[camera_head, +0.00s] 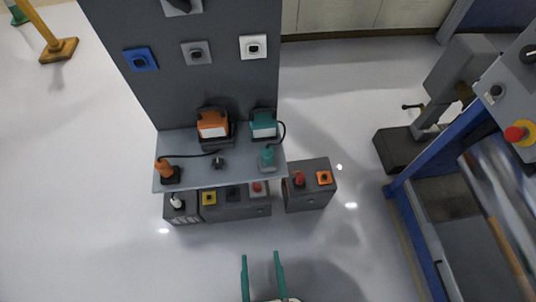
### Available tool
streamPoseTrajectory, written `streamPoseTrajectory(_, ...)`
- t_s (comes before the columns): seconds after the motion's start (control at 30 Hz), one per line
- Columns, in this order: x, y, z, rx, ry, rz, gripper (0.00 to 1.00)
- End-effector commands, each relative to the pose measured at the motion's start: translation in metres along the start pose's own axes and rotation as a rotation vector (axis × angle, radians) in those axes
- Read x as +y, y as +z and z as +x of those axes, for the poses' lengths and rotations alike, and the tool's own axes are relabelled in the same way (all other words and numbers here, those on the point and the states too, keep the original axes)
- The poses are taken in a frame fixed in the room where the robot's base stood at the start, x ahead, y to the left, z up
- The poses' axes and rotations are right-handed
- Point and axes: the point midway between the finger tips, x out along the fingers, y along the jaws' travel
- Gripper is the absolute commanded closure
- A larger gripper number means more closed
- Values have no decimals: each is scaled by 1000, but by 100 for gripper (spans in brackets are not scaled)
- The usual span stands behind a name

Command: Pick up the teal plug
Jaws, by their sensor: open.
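The teal plug (268,156) stands on the right end of a grey shelf (205,178) fixed to a dark grey upright panel. A dark cable runs from it up to a teal box (263,125) behind it on the shelf. My gripper (260,258) shows at the bottom middle, with two teal fingers apart and nothing between them. In the picture it is below the shelf and well apart from the plug.
An orange plug (166,168) and an orange box (212,124) are also on the shelf. Grey boxes (310,187) with sockets and plugs stand below its front edge. A blue-framed machine (413,235) is at the right.

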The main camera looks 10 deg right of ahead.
Motion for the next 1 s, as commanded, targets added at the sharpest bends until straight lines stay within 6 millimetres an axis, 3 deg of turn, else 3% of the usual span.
streamPoseTrajectory(0.17, -2, 2, 4, 0, -3, 1, 46)
streamPoseTrajectory(0.33, -12, 16, 32, -9, -19, 4, 46)
streamPoseTrajectory(0.5, -19, 34, 83, -26, -7, 5, 46)
streamPoseTrajectory(0.67, -15, 39, 135, -22, 48, 4, 46)
streamPoseTrajectory(0.83, -2, 25, 189, 20, 144, 8, 46)
streamPoseTrajectory(1.0, 16, -6, 236, 105, 257, 22, 46)
